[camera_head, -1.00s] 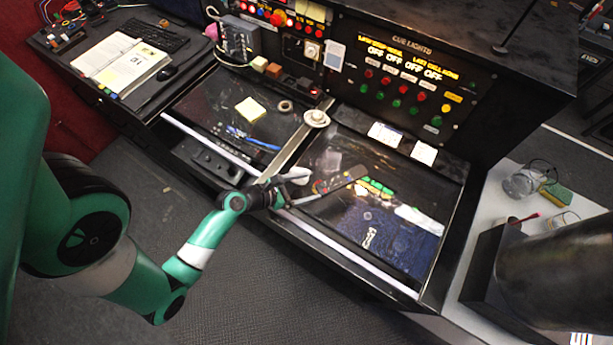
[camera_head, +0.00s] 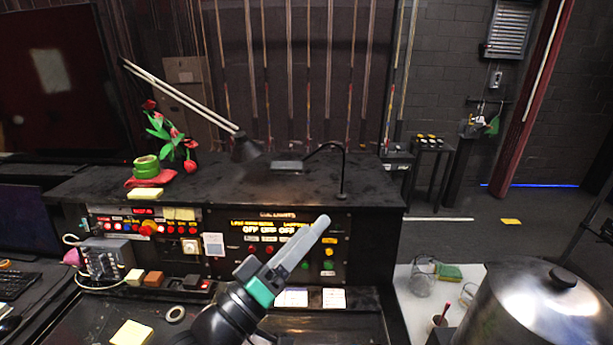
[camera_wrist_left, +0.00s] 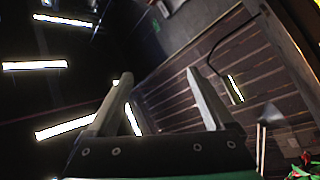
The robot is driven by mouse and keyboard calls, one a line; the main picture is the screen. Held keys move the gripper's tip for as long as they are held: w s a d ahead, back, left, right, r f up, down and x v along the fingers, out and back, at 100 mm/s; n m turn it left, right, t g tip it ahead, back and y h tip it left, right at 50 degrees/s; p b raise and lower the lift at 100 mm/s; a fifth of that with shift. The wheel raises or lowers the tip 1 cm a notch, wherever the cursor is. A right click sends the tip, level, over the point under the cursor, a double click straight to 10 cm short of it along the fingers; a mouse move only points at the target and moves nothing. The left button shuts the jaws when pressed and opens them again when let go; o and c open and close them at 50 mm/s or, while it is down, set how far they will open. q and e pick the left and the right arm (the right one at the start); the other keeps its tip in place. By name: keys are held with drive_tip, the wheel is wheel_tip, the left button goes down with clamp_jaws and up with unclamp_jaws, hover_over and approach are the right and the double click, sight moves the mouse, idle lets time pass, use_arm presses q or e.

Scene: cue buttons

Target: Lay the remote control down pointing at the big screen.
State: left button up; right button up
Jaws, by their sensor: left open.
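The big screen (camera_head: 55,85) is a large dark panel at the upper left of the head view. My left gripper (camera_head: 318,228) is raised in front of the cue-light console, its fingers pointing up and to the right. In the left wrist view its two fingers (camera_wrist_left: 158,75) stand apart with nothing between them. No remote control can be made out in either current view; most of the lower desk top is out of frame or behind my arm. My right gripper is not in view.
The console (camera_head: 250,245) has lit buttons and labels. A desk lamp (camera_head: 245,148) and a red flower with green leaves (camera_head: 165,135) stand on its top. A yellow note pad (camera_head: 131,333) lies below. A large metal pot (camera_head: 540,310) stands at the lower right.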

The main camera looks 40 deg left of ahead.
use_arm(q)
drive_tip(key=s+d+r+m+t+h, duration=0.1)
drive_tip(key=s+d+r+m+t, duration=0.3)
drive_tip(key=r, duration=0.7)
drive_tip(key=s+d+r+m+t+h, duration=0.1)
drive_tip(key=s+d+r+m+t, duration=0.1)
drive_tip(key=s+d+r+m, duration=0.65)
drive_tip(key=w+a+r+n+p, duration=0.1)
drive_tip(key=a+r+p, duration=0.1)
drive_tip(key=r+p, duration=0.8)
drive_tip(key=w+a+r+n+p, duration=0.1)
drive_tip(key=w+a+r+p, duration=0.1)
drive_tip(key=r+p, duration=0.9)
wheel_tip(320, 180, up, 2)
drive_tip(key=shift+w+r, duration=0.1)
drive_tip(key=shift+w, duration=0.1)
drive_tip(key=shift+o, duration=0.4)
drive_tip(key=shift+f+b, duration=0.35)
drive_tip(key=shift+f, duration=0.05)
